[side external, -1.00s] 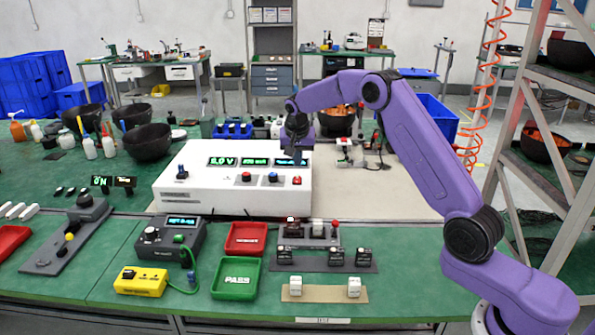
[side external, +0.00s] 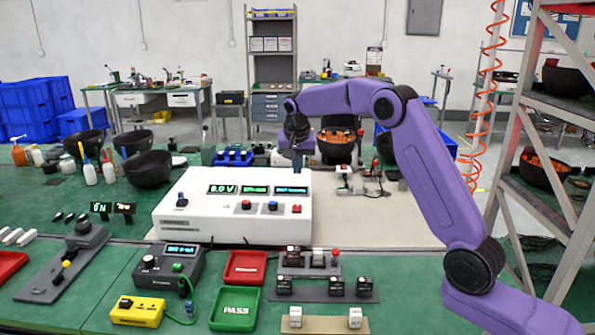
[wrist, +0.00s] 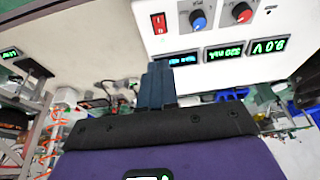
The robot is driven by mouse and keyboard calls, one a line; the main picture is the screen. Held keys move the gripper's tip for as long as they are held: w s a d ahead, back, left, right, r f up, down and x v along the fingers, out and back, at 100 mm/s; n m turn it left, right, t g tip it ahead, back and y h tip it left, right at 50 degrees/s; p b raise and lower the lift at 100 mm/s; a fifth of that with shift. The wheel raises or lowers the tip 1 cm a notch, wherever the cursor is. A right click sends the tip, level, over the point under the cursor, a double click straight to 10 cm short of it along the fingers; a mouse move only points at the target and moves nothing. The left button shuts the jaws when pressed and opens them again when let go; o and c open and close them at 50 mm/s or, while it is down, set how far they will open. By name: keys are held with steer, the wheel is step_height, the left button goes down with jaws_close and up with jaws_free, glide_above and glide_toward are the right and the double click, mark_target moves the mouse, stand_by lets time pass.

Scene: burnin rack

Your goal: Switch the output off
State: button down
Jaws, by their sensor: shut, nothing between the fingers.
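The white power supply (side external: 235,228) stands on the bench with three lit green and blue displays, whose digits are hard to read surely. At the right of its front is a small red switch (side external: 297,208), beside a blue knob (side external: 273,206) and a red knob (side external: 246,205). In the wrist view the box is upside down, with the red switch (wrist: 158,23) just beyond the fingertips. I cannot tell which way the switch is set. My gripper (side external: 297,168) is shut and empty, above the box's right end, apart from the switch. Its dark fingers (wrist: 157,78) show in the wrist view.
Red tray (side external: 245,282) and green PASS tray (side external: 235,325) lie in front, with a dark meter (side external: 168,268) and yellow box (side external: 137,311). Small switch fixtures (side external: 322,288) stand at front right. The beige mat (side external: 390,215) right of the supply is mostly clear.

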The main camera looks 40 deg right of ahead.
steer(key=shift+w+d+r, duration=0.1)
steer(key=shift+w+d, duration=0.1)
steer(key=shift+d, duration=0.1)
glide_toward(299, 205)
steer(key=x, duration=0.6)
steer(key=shift+w+f, duration=0.15)
steer(key=shift+f, duration=0.15)
stand_by(0.4)
